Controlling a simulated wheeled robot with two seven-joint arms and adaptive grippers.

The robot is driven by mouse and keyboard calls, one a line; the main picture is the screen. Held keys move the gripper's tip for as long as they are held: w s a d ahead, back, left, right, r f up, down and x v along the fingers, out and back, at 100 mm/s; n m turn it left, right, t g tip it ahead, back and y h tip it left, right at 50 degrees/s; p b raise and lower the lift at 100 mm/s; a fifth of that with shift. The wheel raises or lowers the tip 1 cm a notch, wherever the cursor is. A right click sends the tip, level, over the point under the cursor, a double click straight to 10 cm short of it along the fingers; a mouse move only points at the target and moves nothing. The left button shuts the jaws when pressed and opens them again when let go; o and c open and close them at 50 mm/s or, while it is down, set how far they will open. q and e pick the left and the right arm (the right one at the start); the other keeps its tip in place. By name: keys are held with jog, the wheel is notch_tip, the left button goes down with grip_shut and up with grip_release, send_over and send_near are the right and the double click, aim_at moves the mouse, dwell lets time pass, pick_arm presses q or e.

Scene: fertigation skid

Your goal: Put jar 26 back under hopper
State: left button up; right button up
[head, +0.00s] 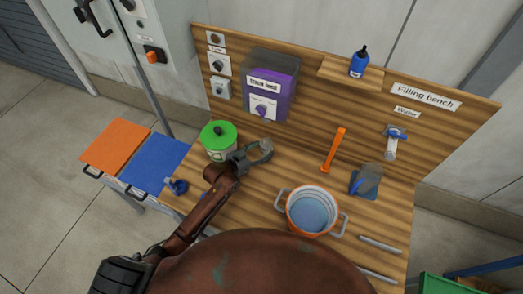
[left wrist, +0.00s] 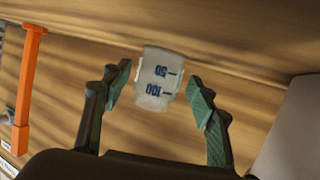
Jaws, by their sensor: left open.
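A small clear graduated jar with dark marks 50 and 100 (left wrist: 157,78) lies between and just beyond the open fingertips of my left gripper (left wrist: 158,88) in the left wrist view. No number 26 is readable on it. In the head view my left gripper (head: 257,153) is low over the bench, in front of the hopper (head: 272,72) with purple contents, a label and a purple knob. The jar is hard to make out there among the fingers. My right gripper is not in view.
A green-lidded pot (head: 219,141) stands left of my gripper. A blue bottle (head: 359,62) is on the shelf. Orange (head: 115,145) and blue (head: 154,163) panels lie left.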

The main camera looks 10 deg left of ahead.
pick_arm(q)
jog(key=v, duration=1.2)
jog(key=shift+d+r, duration=0.1)
jog(key=shift+r, duration=0.05)
